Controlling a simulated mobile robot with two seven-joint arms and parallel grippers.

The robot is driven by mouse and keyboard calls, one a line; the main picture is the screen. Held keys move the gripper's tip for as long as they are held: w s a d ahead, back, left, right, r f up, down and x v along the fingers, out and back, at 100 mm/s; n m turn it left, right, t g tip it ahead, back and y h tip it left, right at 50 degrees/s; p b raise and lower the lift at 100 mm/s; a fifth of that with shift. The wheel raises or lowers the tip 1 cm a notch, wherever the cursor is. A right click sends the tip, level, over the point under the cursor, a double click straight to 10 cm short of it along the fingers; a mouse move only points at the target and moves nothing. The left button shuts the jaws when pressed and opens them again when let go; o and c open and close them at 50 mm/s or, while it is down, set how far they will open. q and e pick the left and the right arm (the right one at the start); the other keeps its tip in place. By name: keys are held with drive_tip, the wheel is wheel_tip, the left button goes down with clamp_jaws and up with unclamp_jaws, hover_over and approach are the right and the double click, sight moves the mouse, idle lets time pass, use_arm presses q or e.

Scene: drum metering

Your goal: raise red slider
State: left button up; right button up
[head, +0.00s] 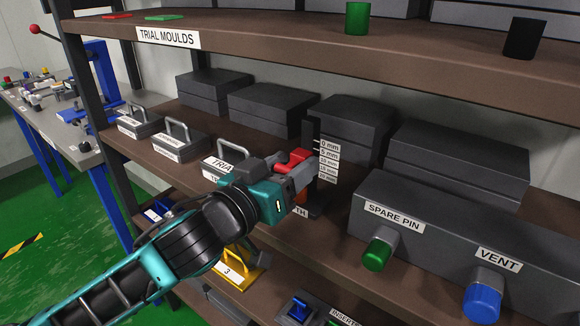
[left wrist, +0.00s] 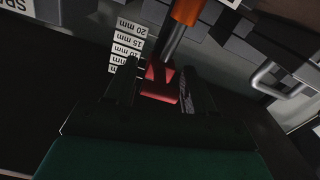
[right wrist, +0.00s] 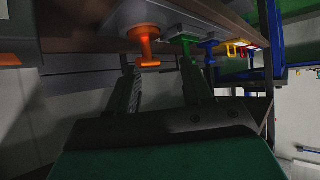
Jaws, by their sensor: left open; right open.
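The red slider (head: 288,159) stands at the dark upright post with the white millimetre scale (head: 329,160), on the middle shelf. My left gripper (head: 303,174) is at the slider, its fingers open. In the left wrist view the red slider (left wrist: 160,84) lies between the two open fingers (left wrist: 158,88); I cannot tell whether they touch it. The scale labels (left wrist: 128,45) show upside down beside it. My right gripper (right wrist: 160,88) shows only in its own wrist view, open, with nothing between its fingers.
An orange part (left wrist: 187,11) on a metal rod is close to the left fingers. Grey moulds with handles (head: 180,142) and dark blocks (head: 272,106) line the shelf. A grey box with green (head: 376,254) and blue knobs (head: 482,302) stands right. Orange handle (right wrist: 146,42) hangs near the right gripper.

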use_arm(q)
drive_tip(key=c, duration=0.6)
clamp_jaws()
use_arm(e)
drive_tip(key=shift+d+f, duration=0.2)
drive_tip(key=shift+f, duration=0.05)
use_arm(q)
wheel_tip(320, 180, up, 3)
drive_tip(key=p, duration=0.3)
drive_tip(key=shift+r+p, duration=0.35)
drive_tip(key=shift+p, duration=0.15)
drive_tip(key=o, duration=0.6)
unclamp_jaws()
use_arm(e)
drive_tip(key=r, duration=0.3)
drive_tip(key=shift+s+d+r, duration=0.1)
drive_tip(key=shift+s+d, duration=0.1)
drive_tip(key=shift+s, duration=0.05)
use_arm(q)
drive_tip(key=shift+s+f, duration=0.1)
drive_tip(key=shift+s, duration=0.05)
drive_tip(key=b+v, duration=0.1)
drive_tip(key=v, duration=1.1)
drive_tip(key=shift+s+a, duration=0.25)
use_arm(e)
drive_tip(key=shift+a+f, duration=0.1)
drive_tip(key=shift+f, duration=0.2)
